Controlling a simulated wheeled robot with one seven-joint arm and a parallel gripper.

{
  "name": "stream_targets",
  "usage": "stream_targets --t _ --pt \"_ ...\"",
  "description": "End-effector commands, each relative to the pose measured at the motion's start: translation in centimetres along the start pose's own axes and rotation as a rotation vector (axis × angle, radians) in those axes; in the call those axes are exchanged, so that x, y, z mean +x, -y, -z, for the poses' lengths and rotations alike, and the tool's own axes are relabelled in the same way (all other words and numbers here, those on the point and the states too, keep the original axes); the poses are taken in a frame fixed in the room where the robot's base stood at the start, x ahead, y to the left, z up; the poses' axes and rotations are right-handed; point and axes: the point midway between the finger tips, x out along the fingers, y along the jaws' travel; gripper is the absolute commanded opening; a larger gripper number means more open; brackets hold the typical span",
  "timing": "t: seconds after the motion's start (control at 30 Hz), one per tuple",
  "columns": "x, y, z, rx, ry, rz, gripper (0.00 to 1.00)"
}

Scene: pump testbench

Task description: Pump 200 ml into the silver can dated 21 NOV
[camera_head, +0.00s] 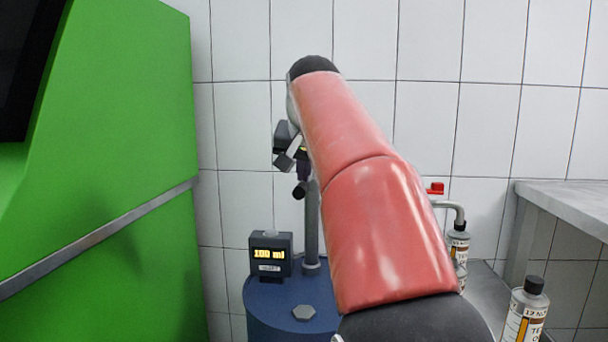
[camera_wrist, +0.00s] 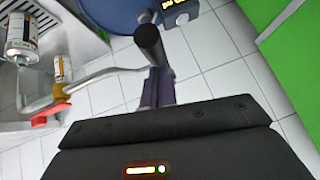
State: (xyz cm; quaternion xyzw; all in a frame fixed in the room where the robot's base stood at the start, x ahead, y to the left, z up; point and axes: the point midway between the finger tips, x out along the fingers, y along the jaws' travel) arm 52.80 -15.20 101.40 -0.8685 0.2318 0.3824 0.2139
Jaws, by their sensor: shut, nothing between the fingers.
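My gripper (camera_head: 285,158) is shut and empty, high in front of the tiled wall, above the drum. The display (camera_head: 270,254) on the blue drum (camera_head: 285,316) reads 100 ml. A can (camera_head: 459,252) stands beneath the outlet pipe, its date unreadable. A nearer can (camera_head: 527,308) seems to read "12 N…".
The outlet pipe (camera_head: 453,207) has a red lever (camera_head: 435,188). A large green cabinet (camera_head: 110,150) stands left. A grey bench (camera_head: 570,203) is at the right. My red arm covers the middle, hiding part of the pump and pipe.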

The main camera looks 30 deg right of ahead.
Motion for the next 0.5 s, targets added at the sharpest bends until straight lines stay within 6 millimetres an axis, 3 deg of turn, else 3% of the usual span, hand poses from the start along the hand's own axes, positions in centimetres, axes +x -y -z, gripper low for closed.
stream_targets --t 0.5 --pt "0.66 -0.2 -0.79 -0.004 -0.021 0.003 0.0"
